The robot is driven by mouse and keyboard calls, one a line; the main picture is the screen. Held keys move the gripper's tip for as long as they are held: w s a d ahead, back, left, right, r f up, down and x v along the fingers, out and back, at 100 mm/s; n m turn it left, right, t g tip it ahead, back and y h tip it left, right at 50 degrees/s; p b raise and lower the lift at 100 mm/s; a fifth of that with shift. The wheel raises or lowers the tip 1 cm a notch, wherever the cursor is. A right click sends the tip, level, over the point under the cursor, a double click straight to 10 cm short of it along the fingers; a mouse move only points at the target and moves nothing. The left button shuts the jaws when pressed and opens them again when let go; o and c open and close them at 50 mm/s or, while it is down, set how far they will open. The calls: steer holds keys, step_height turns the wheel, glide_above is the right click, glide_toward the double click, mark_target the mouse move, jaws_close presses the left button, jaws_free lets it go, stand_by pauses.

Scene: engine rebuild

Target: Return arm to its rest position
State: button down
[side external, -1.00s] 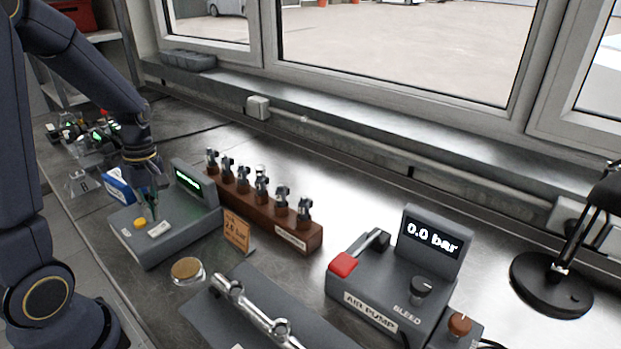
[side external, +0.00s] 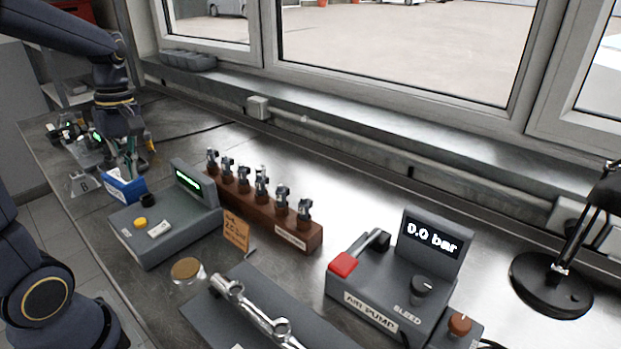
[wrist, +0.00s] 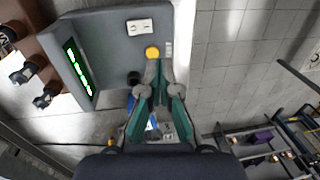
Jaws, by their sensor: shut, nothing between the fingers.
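My gripper (side external: 131,174) is at the left of the bench in the side view, raised above the blue box (side external: 124,187) and behind the grey device with a green display (side external: 160,228). In the wrist view, its green-sided fingers (wrist: 158,88) come together with nothing held between them. That view looks down on the grey device (wrist: 115,30), with its yellow button, pale switch and black knob near the fingertips. The blue box is mostly hidden behind the fingers there.
A wooden rack (side external: 262,218) holds several metal parts. The air pump (side external: 385,285) reads 0.0 bar. Small lit equipment (side external: 75,135) is at the far left, near my gripper.

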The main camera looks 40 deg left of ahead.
steer(key=d+r+m+t, duration=0.3)
steer(key=d+m+t, duration=0.4)
steer(key=d+m, duration=1)
steer(key=shift+s+d+r+m, duration=0.15)
steer(key=shift+s+d+m, duration=0.2)
steer(key=shift+m, duration=0.15)
steer(key=c, duration=1.9)
jaws_free()
